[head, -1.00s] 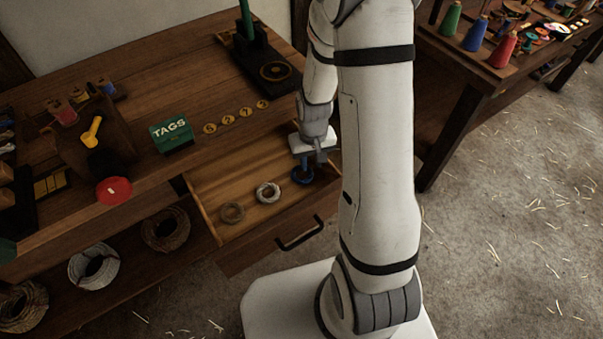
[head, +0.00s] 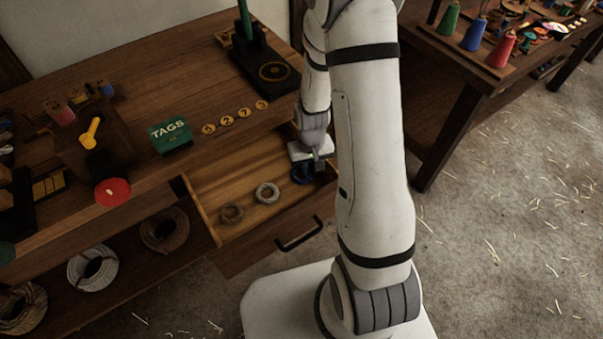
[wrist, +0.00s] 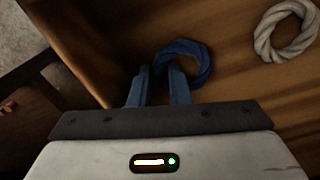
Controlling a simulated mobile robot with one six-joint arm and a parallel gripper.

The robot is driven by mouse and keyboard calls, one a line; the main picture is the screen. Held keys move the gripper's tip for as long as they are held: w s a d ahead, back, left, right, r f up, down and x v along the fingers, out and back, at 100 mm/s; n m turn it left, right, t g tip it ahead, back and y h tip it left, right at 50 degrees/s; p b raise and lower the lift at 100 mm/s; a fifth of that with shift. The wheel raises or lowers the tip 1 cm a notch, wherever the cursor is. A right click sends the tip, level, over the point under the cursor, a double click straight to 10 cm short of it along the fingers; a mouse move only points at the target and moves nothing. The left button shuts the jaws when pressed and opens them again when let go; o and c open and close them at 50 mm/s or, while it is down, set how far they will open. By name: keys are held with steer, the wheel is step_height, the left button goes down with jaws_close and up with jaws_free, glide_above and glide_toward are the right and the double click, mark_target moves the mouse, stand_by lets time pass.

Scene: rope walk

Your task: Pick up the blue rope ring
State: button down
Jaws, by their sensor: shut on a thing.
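The blue rope ring (head: 302,175) is at the right end of the open drawer (head: 222,187), just below my gripper (head: 308,165). In the wrist view the blue ring (wrist: 192,52) sits at the tips of my gripper (wrist: 163,72). The two blue-grey fingers are shut on the near left part of its rim. The far part of the ring stands clear of the fingers. I cannot tell whether the ring touches the drawer floor.
A pale rope ring (head: 267,193) and a brown-grey ring (head: 231,213) lie in the drawer to the left. The drawer walls and front, with a dark handle (head: 299,234), surround them. A green TAGS box (head: 170,136) and several brass discs stand on the bench above.

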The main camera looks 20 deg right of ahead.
mark_target(309, 171)
steer(key=shift+r, duration=0.1)
step_height(309, 171, up, 10)
steer(key=shift+p, duration=0.3)
